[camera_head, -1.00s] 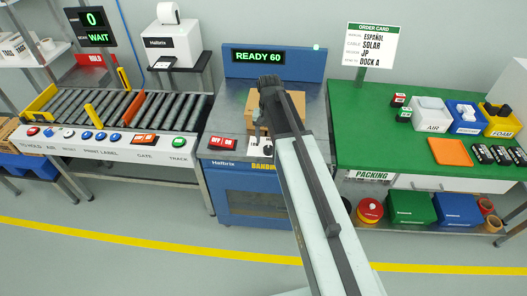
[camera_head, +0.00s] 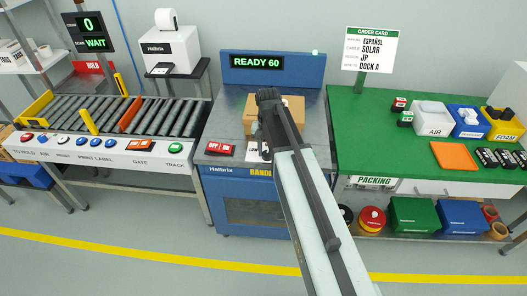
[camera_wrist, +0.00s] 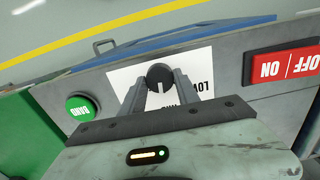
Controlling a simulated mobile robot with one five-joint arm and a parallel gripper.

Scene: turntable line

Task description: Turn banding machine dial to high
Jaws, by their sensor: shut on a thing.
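The banding machine (camera_head: 230,132) is a steel-topped blue cabinet with a blue display (camera_head: 258,62) reading READY 60. Its dial (camera_wrist: 159,71) is a small dark round knob with a lighter slot mark, on a white label in the wrist view. LOW can be read on the label; my fingers cover other wording, and I cannot tell the setting. My gripper (camera_wrist: 160,84) is shut on the dial, one finger on each side. In the head view, my arm hides most of the dial area.
A red OFF/ON switch (camera_wrist: 284,65) and a green BAND button (camera_wrist: 81,107) flank the dial. A cardboard box (camera_head: 294,107) sits on the machine top. A roller conveyor (camera_head: 120,110) stands left, a green packing table (camera_head: 400,150) right.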

